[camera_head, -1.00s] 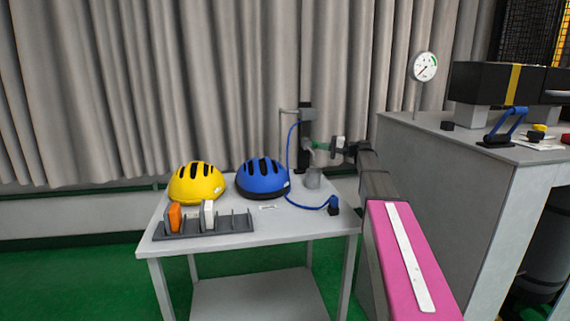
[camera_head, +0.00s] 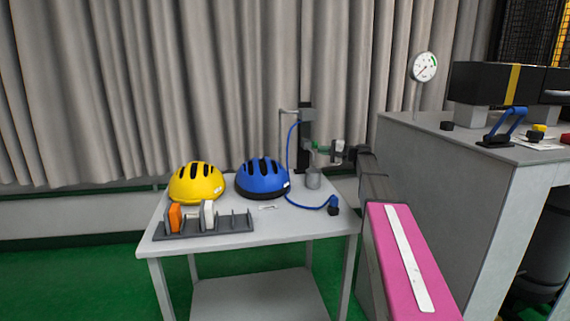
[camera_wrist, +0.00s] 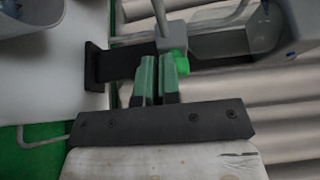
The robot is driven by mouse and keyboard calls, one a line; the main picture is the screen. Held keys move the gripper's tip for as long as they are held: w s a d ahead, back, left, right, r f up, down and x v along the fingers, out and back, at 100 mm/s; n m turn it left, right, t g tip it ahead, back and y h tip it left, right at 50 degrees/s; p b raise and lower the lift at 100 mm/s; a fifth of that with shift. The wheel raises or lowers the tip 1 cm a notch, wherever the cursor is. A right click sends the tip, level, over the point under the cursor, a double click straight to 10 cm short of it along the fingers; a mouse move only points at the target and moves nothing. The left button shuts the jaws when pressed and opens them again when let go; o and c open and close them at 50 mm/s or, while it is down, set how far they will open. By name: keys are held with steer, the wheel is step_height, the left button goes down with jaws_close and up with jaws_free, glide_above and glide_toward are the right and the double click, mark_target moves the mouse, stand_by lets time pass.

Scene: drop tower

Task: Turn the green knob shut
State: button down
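The green knob (camera_wrist: 182,62) is on a grey valve body (camera_wrist: 172,38) in the wrist view. It shows as a bright green piece beside my right finger, and the finger hides part of it. My gripper (camera_wrist: 158,68) has two green-faced fingers close together with a narrow gap between them. No object is clearly seen held between them. The fingertips are right at the knob and valve body; whether they touch cannot be told. In the head view my gripper (camera_head: 338,151) is beside the valve on a dark post (camera_head: 306,125), and the knob is small there.
A white table (camera_head: 285,228) holds a yellow helmet (camera_head: 197,183), a blue helmet (camera_head: 261,179), a dark rack (camera_head: 205,229), a grey cup (camera_head: 313,179) and a blue hose (camera_head: 305,199). A grey cabinet (camera_head: 440,190) stands close right of my arm.

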steer(key=shift+s+a+f, duration=0.1)
steer(key=shift+a+f, duration=0.05)
steer(key=shift+f, duration=0.05)
stand_by(0.3)
steer(key=w+d, duration=0.1)
steer(key=d, duration=0.5)
steer(key=shift+d, duration=0.1)
steer(key=shift+s+a+r, duration=0.15)
steer(key=shift+a+r, duration=0.2)
steer(key=shift+a, duration=0.65)
steer(key=shift+s+a+r, duration=0.1)
steer(key=shift+a+r, duration=0.3)
steer(key=shift+a, duration=0.6)
steer(key=shift+s+a+r, duration=0.15)
steer(key=shift+a+r, duration=0.2)
steer(key=shift+a, duration=0.65)
